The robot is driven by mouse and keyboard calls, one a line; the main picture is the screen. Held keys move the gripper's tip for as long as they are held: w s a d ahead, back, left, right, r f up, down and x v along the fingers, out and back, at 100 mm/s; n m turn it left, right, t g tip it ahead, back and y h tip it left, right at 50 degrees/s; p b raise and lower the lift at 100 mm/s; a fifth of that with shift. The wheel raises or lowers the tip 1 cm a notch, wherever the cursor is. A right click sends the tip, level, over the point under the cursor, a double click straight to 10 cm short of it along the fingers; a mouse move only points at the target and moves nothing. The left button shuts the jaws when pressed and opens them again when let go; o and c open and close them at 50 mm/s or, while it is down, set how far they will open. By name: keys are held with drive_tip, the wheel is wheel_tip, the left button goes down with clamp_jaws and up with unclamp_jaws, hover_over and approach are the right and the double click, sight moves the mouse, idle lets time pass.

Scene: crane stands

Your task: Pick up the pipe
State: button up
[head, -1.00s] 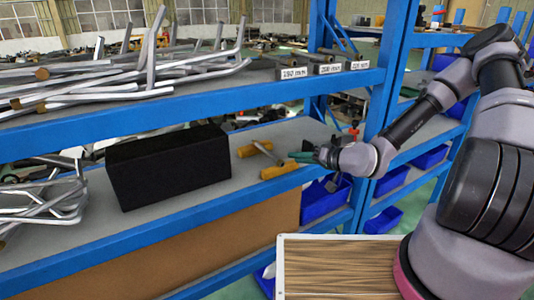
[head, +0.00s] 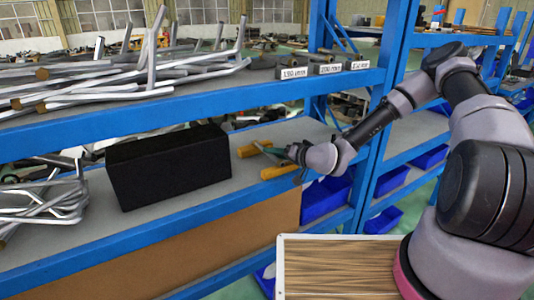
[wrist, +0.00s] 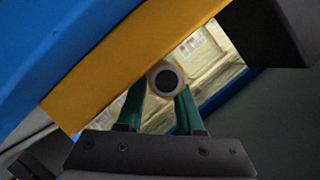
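The pipe (wrist: 166,66) shows end-on in the wrist view as a pale ring with a dark centre. It rests at a yellow block (wrist: 115,65). In the head view two yellow blocks, a far one (head: 247,150) and a near one (head: 280,171), stand on the grey shelf, and my gripper largely hides the pipe between them. My gripper (head: 274,152) has green fingers, also in the wrist view (wrist: 163,92). They are apart, one on each side of the pipe's end. I see no clear contact with it.
A black box (head: 168,167) stands left of the blocks. Bent metal tubes (head: 40,205) lie at the far left, more on the upper shelf. A blue rack post (head: 375,125) and the upper shelf's blue beam (head: 190,105) bound the space around my arm.

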drive_tip(key=shift+a, duration=0.1)
drive_tip(key=shift+c, duration=0.3)
clamp_jaws()
idle(1.1)
